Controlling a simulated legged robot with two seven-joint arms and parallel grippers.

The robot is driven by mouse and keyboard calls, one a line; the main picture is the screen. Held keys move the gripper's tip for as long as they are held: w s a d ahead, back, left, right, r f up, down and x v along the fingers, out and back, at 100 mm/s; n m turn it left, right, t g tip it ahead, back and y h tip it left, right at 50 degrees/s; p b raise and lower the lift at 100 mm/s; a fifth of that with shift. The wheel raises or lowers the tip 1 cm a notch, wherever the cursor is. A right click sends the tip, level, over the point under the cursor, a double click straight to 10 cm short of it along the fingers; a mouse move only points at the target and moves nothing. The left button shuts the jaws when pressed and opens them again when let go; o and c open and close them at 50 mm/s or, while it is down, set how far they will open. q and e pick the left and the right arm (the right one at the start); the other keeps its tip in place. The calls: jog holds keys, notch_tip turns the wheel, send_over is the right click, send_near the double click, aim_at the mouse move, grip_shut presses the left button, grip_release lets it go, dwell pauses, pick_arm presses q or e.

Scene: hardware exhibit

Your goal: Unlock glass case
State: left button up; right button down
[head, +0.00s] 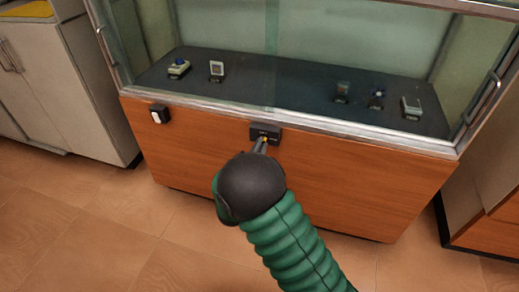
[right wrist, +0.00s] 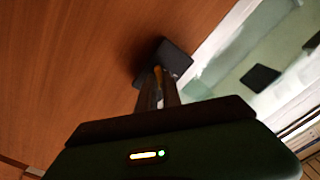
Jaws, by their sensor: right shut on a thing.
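The glass case (head: 300,145) has a wood-faced base and a metal-framed display above it. A small black lock box (head: 266,130) sits on the front of the base, just under the metal edge; it also shows in the right wrist view (right wrist: 176,58). My right gripper (head: 262,143) reaches the lock box from the front, its fingertips at the box's lower face. It is shut on a small yellow piece (right wrist: 157,76), perhaps a key, mostly hidden by the fingers. Whether this piece is inside the lock I cannot tell. My left gripper is out of view.
A black plate with a white switch (head: 160,114) is on the base at left. Several small devices stand on the dark display floor (head: 285,85) behind the glass. A grey cabinet (head: 75,90) stands at left and a wooden one (head: 490,215) at right. The tiled floor in front is clear.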

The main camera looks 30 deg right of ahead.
jog(key=shift+s+f+m+b, duration=0.1)
jog(key=shift+f+m+b, duration=0.1)
jog(key=shift+m+b, duration=1.85)
jog(key=shift+s+f+m+b, duration=0.15)
jog(key=shift+m+b, duration=1.05)
jog(key=shift+m, duration=1.65)
jog(key=c, duration=1.5)
grip_release()
jog(key=shift+r, duration=0.1)
jog(key=shift+r, duration=0.1)
